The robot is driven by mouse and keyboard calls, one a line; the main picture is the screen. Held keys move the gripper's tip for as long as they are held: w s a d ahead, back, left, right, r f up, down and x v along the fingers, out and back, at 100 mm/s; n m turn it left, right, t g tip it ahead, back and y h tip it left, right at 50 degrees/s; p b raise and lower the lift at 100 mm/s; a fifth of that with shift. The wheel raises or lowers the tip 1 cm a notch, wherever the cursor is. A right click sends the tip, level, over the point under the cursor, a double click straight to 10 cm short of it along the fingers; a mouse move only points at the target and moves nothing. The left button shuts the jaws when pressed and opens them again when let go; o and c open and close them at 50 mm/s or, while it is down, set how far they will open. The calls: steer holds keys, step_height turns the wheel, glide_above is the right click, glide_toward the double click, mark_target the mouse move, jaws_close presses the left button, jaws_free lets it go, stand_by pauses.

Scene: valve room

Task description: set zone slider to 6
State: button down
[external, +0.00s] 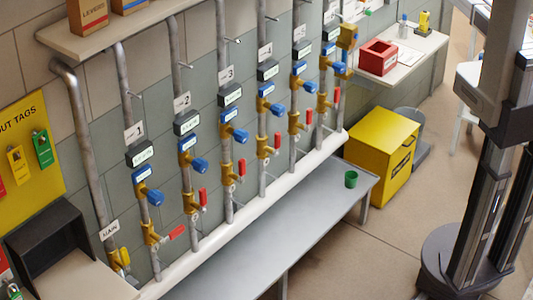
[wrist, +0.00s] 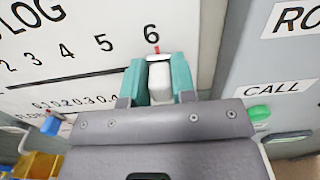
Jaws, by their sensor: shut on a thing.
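The zone slider's pale knob (wrist: 159,82) is between the two teal fingers of my gripper (wrist: 158,78) in the wrist view. My gripper is shut on it. A red pointer (wrist: 157,50) shows just above the knob, directly below the printed 6, slightly to its right. The white scale panel (wrist: 70,25) carries a row of numbers, with 3, 4 and 5 to the left of the 6. Neither the slider nor my gripper is in the external view.
A grey panel (wrist: 260,60) marked CALL is at right in the wrist view, with a green button (wrist: 258,113) below. The external view shows a wall of numbered pipes with blue (external: 154,197) and red valve handles, a grey bench (external: 255,245) and a yellow box (external: 375,150).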

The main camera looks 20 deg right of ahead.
steer(key=shift+d, duration=0.15)
steer(key=c, duration=1)
jaws_free()
steer(key=shift+w+d, duration=0.1)
steer(key=shift+d, duration=0.05)
steer(key=shift+s, duration=0.2)
steer(key=v, duration=1)
steer(key=shift+s, duration=0.2)
steer(key=shift+d, duration=0.1)
